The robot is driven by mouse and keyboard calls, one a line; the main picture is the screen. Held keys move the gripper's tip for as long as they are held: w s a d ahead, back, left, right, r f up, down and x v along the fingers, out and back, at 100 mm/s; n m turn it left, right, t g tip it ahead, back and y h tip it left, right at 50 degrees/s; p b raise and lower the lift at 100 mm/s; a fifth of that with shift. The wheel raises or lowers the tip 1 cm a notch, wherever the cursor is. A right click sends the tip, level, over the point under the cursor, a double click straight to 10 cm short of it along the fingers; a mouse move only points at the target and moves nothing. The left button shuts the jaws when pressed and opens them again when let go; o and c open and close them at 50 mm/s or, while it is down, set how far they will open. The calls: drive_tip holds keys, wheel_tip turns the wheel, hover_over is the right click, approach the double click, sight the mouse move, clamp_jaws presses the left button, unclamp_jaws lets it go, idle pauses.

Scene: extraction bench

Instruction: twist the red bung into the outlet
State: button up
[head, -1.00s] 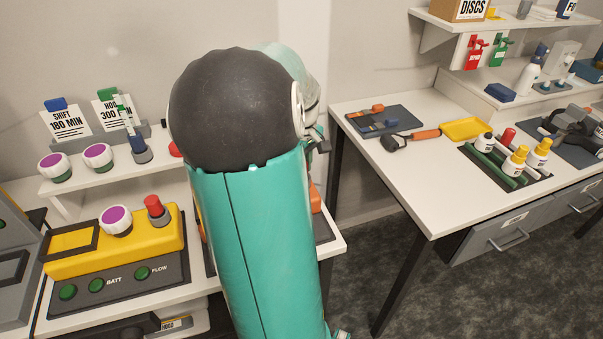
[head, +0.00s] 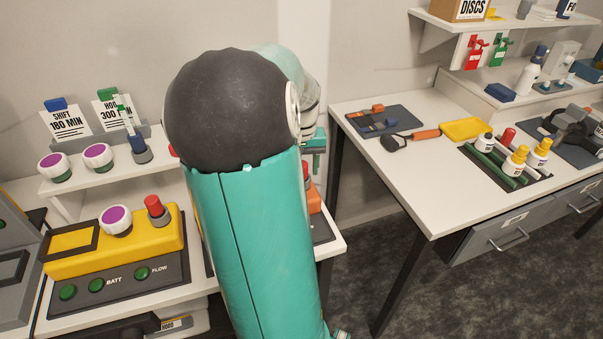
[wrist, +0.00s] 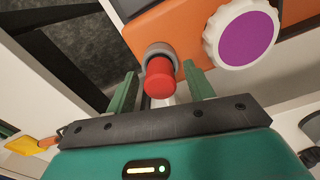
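A red bung (wrist: 159,78) sits at the grey collar of the outlet (wrist: 158,50) on the orange unit (wrist: 185,25) in the wrist view. How deep it sits cannot be told. My gripper (wrist: 160,88) is open, with one green finger on each side of the bung and gaps between. In the head view my gripper (head: 318,150) shows just right of my arm, above the orange unit (head: 314,202). A red piece (head: 306,174), likely this bung, shows below it. My arm hides most of the unit there.
A white knob with a purple face (wrist: 246,38) stands close right of the bung. A yellow unit (head: 80,255) with another red bung (head: 155,206) stands at left. A second bench (head: 400,175) stands at right, beyond a floor gap.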

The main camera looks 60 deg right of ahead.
drive_tip(key=n, duration=0.3)
drive_tip(key=shift+n, duration=0.4)
drive_tip(key=n, duration=0.4)
drive_tip(key=shift+n, duration=0.4)
drive_tip(key=shift+c, duration=0.2)
drive_tip(key=c, duration=1.1)
drive_tip(key=shift+o, duration=0.2)
drive_tip(key=m, duration=0.3)
drive_tip(key=o, duration=1.2)
drive_tip(key=shift+m, duration=0.3)
